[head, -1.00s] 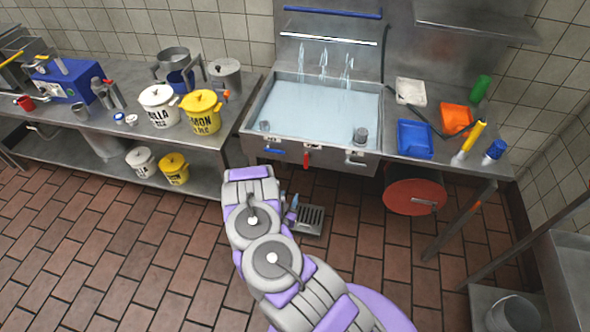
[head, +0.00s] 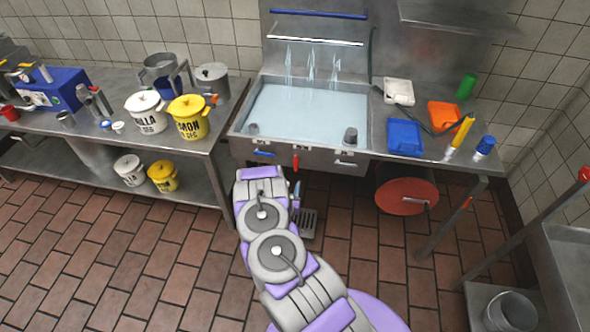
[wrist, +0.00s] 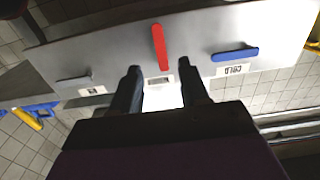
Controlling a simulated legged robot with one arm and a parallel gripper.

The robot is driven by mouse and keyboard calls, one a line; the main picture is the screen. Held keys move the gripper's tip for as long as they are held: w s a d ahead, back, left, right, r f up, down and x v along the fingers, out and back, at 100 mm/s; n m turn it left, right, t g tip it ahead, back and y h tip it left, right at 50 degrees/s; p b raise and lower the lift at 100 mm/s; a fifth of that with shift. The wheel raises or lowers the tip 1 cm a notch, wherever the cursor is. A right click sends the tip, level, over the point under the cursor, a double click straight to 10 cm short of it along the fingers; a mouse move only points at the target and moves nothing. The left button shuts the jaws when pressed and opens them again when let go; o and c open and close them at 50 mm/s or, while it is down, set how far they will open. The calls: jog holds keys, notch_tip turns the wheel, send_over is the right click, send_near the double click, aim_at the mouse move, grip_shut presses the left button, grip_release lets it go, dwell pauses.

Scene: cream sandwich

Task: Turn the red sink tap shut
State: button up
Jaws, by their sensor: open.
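The red tap (head: 295,163) is a lever on the sink's front panel, hanging straight down between a blue lever (head: 263,153) and a grey lever (head: 345,163). The wrist view, which appears upside down, shows the red tap (wrist: 160,47) upright in the picture, just beyond the fingertips and between their lines. My gripper (wrist: 159,72) is open and empty, with a dark finger on each side and no visible contact with the lever. In the head view my arm hides most of the gripper below the panel. Water jets (head: 311,65) run into the filled sink (head: 240,120).
The blue lever (wrist: 235,54) lies close to the right finger in the wrist view. A red round drum end (head: 406,197) sits under the right counter. A floor drain (head: 308,222) lies below the sink. A shelf table with pots (head: 188,118) stands at left. Open tiled floor lies left of my arm.

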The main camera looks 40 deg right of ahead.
aim_at(296, 166)
jog(key=b+x, duration=0.1)
jog(key=x, duration=0.8)
jog(key=shift+w+d, duration=0.1)
grip_shut()
dwell(0.4)
